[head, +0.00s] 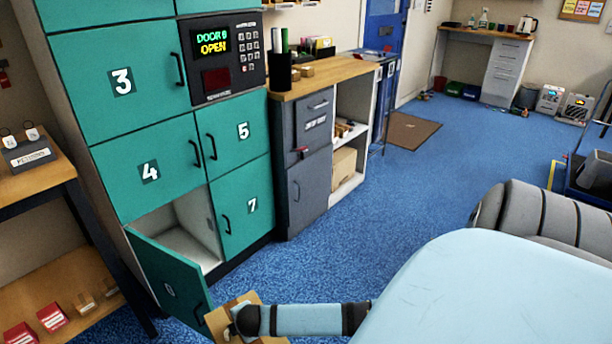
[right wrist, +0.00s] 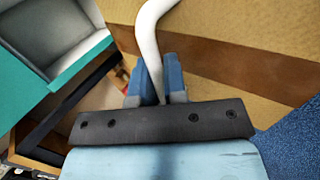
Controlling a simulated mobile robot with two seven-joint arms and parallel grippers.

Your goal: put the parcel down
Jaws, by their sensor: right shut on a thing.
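The parcel is a brown cardboard box (head: 222,316) at the bottom of the head view, partly hidden by my right arm. In the right wrist view the parcel (right wrist: 225,75) fills the upper right, with a darker tape band and a white curved handle (right wrist: 148,40). My right gripper (right wrist: 155,82) is shut on that handle. In the head view the right gripper (head: 243,320) is over the parcel, beside the open locker door (head: 165,275). The parcel's underside is hidden, so I cannot tell whether it touches the floor. My left gripper is not in view.
The lower locker compartment (head: 183,245) is open and looks empty; the display (head: 213,43) reads door 6 open. A shelf unit (head: 65,270) with small boxes stands left. A grey cabinet (head: 305,190) stands right of the lockers. Blue floor (head: 400,205) lies clear beyond.

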